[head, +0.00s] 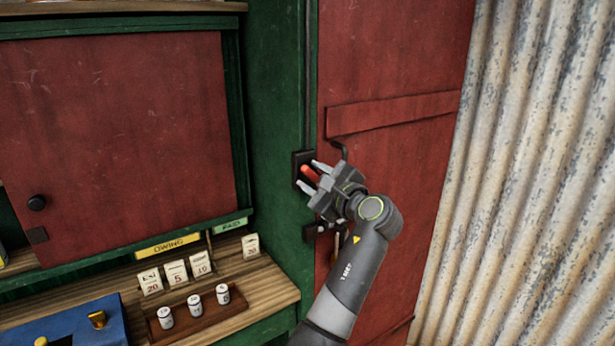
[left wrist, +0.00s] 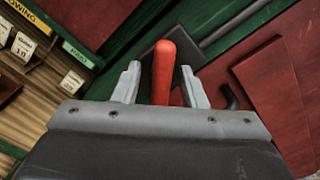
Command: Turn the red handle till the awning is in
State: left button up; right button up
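The red handle (head: 309,174) sticks out from a dark plate (head: 297,160) on the green post. My left gripper (head: 310,177) is at the handle, with one finger on each side of it. In the left wrist view, the red handle (left wrist: 163,68) stands between the two fingers (left wrist: 161,86). A gap shows on each side, so the gripper is open and not clamped on it. The base of the handle is partly hidden by the gripper body. The awning is not in view. My right gripper is not in view.
A red door (head: 400,60) with a black hook and latch is right of the post, then a corrugated wall (head: 535,150). At the lower left, a wooden counter (head: 262,295) holds number cards, a tray (head: 235,302) with white cylinders and a blue box (head: 75,325).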

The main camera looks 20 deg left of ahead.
pick_arm(q)
jog(key=shift+s+d+r, duration=0.1)
jog(key=shift+d, duration=0.05)
jog(key=shift+c, duration=0.2)
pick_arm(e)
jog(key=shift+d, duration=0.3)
pick_arm(q)
grip_shut()
